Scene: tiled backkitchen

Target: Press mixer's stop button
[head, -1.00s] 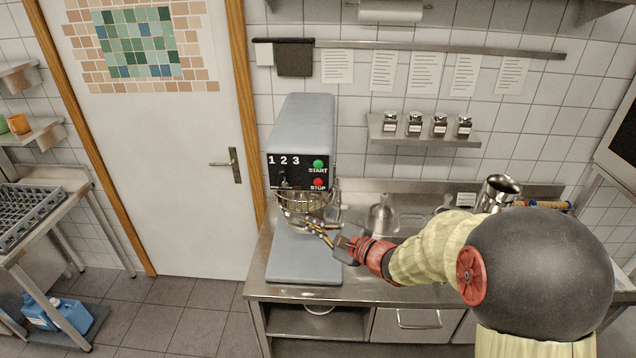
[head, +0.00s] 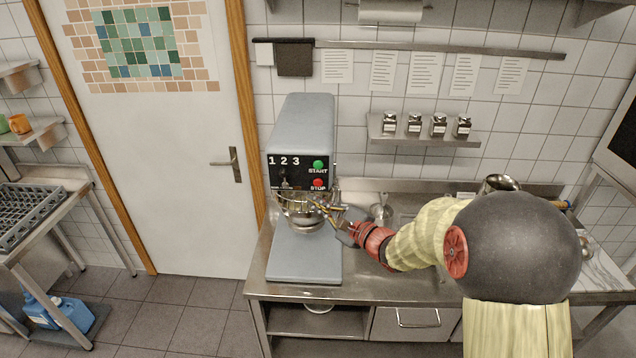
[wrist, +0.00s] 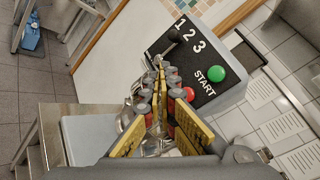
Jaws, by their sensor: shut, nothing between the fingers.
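The grey mixer (head: 303,125) stands on the steel counter, with a black panel on its front. The panel carries the red stop button (head: 318,184) below the green start button (head: 318,164). My gripper (head: 322,207) is shut and empty, in front of the mixer just below the stop button, near the bowl guard. In the wrist view my yellow-padded fingers (wrist: 158,75) point up towards the panel. The red stop button (wrist: 189,94) shows just right of the fingers, partly hidden by them, and the green start button (wrist: 216,74) is clear. I cannot tell whether the fingers touch the panel.
The metal bowl (head: 304,218) sits under the mixer head, close to my gripper. The steel counter (head: 375,288) is bare at the front. A shelf with spice jars (head: 414,124) hangs on the wall to the right. A door (head: 195,220) is at the left.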

